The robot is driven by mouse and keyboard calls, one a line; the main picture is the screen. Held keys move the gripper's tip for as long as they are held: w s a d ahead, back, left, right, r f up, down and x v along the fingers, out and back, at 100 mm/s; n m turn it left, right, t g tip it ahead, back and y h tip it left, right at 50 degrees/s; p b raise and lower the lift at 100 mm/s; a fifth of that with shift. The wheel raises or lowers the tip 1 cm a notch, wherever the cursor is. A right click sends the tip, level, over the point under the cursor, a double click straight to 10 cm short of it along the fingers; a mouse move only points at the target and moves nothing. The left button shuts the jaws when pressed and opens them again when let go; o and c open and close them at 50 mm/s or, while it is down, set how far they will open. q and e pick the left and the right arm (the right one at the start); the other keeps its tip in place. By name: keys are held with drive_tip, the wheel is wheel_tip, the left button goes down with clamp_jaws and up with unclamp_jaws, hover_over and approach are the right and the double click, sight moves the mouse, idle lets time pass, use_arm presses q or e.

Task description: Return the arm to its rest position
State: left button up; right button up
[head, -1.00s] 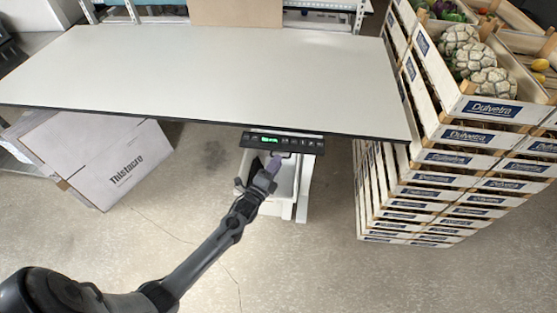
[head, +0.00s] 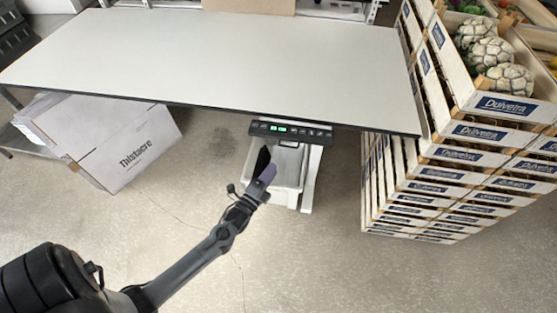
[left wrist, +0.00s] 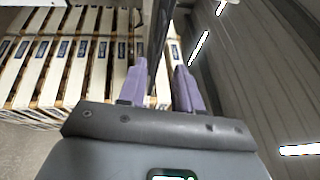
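My left arm reaches in from the lower left of the head view. My left gripper (head: 264,172) is below the front edge of the table, just under the control panel (head: 291,131) with its green display. A gap shows between the gripper and the panel. In the left wrist view my left gripper (left wrist: 162,85) has its two purple fingers apart. A dark strip shows between and beyond them; I see nothing clearly held. My right gripper is not in view.
The pale table (head: 215,60) has a clear top. A white bin (head: 291,165) stands below the panel, behind the gripper. Stacked crates of vegetables (head: 455,155) stand at the right. A cardboard box (head: 110,140) sits at the left. The floor between is free.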

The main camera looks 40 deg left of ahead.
use_arm(q)
drive_tip(key=s+d+r+n+g+h, duration=0.35)
drive_tip(key=s+d+n+g, duration=0.35)
drive_tip(key=s+d, duration=0.55)
drive_tip(key=s+d+n+g, duration=0.3)
drive_tip(key=s+n+g, duration=0.55)
drive_tip(key=s, duration=0.25)
wheel_tip(320, 180, up, 28)
drive_tip(key=p, duration=2.7)
drive_tip(key=shift+w+a+f+p, duration=0.2)
drive_tip(key=shift+w+p, duration=0.1)
drive_tip(key=shift+p, duration=0.1)
drive_tip(key=shift+m+g, duration=0.25)
